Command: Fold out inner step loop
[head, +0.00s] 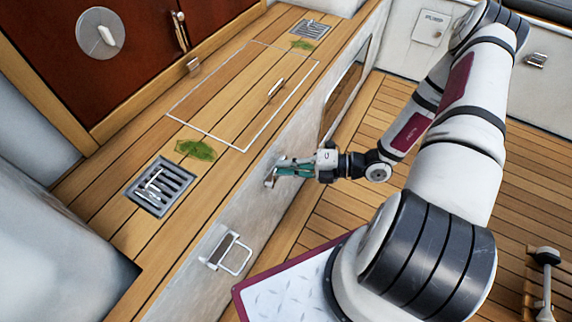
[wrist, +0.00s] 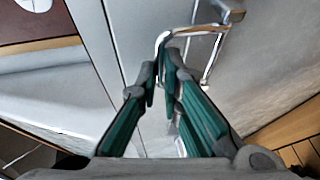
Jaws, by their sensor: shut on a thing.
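A metal step loop (head: 269,182) is on the pale side wall of the raised deck. In the wrist view the loop (wrist: 211,56) is a bright bent bar with a bracket (wrist: 231,12) at the upper right. My gripper (head: 279,169) is at this loop, with its green fingers reaching left to the wall. In the wrist view my gripper (wrist: 162,72) is shut on the loop's near bar, which passes between the fingertips. The fingers hide part of the bar. A second step loop (head: 236,254) sits nearer on the same wall, apart from my gripper.
The raised wooden deck has a hatch outline (head: 205,130), a drain grate (head: 161,186) and green weed (head: 197,150). A wooden floor (head: 390,235) lies beneath my arm. A wall opening (head: 345,90) is beyond the gripper. A winch handle (head: 546,275) is at the lower right.

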